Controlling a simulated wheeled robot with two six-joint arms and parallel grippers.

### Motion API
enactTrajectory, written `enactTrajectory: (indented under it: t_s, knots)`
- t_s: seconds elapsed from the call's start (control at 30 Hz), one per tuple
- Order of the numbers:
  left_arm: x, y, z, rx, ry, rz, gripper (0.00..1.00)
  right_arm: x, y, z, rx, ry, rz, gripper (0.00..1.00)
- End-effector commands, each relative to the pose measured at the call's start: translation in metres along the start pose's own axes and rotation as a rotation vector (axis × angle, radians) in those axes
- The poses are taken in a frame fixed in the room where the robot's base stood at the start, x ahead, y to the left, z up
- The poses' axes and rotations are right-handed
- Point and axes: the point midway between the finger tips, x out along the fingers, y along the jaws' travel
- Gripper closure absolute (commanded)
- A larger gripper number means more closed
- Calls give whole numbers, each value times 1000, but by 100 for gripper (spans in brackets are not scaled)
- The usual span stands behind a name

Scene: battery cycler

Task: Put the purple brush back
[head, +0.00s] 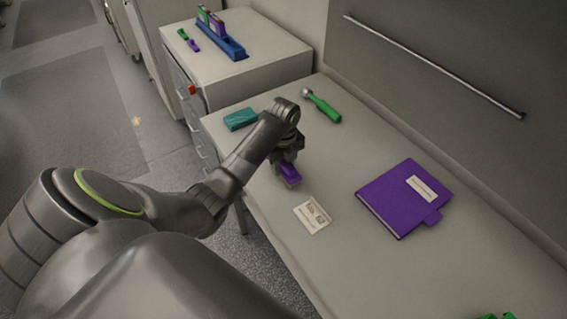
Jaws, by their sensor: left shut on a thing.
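The purple brush (290,173) has a purple body and a tan lower edge. My left gripper (286,160) is shut on it, near the left edge of the grey table (345,185). I cannot tell whether the brush touches the table top. The gripper's fingers partly hide the brush. My right gripper is not in view.
A beige card (312,215) lies just in front of the brush. A purple binder (405,197) lies to the right. A green-handled tool (324,107) and a teal block (240,119) lie farther back. A blue rack (220,42) with green and purple items stands on the cabinet (265,60).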

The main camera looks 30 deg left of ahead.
Motion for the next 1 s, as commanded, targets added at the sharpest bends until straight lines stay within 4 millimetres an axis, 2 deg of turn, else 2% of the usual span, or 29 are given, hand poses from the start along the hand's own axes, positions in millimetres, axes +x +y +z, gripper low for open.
enactTrajectory:
  t_s: [0.13, 0.17, 0.33, 0.6, 0.73, 0.87, 0.97, 1.0]
  knots:
    - [3, 0, 0, 0, 0, 0, 83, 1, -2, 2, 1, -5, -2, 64]
    - [3, 0, 0, 0, 1, 1, 61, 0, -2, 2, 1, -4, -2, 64]
    - [3, 0, 0, 0, 0, 0, 40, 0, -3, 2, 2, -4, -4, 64]
    - [2, 0, 0, 0, 0, 0, 40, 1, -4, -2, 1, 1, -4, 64]
    - [-7, -1, 1, 0, -2, -2, 40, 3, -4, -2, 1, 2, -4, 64]
    - [-27, -1, 1, 2, -4, -4, 40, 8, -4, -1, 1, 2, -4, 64]
    - [-51, -1, 2, 2, -6, -6, 40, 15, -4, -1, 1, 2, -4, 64]
    - [-64, 0, 0, 0, -1, -1, 40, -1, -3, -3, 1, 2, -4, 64]
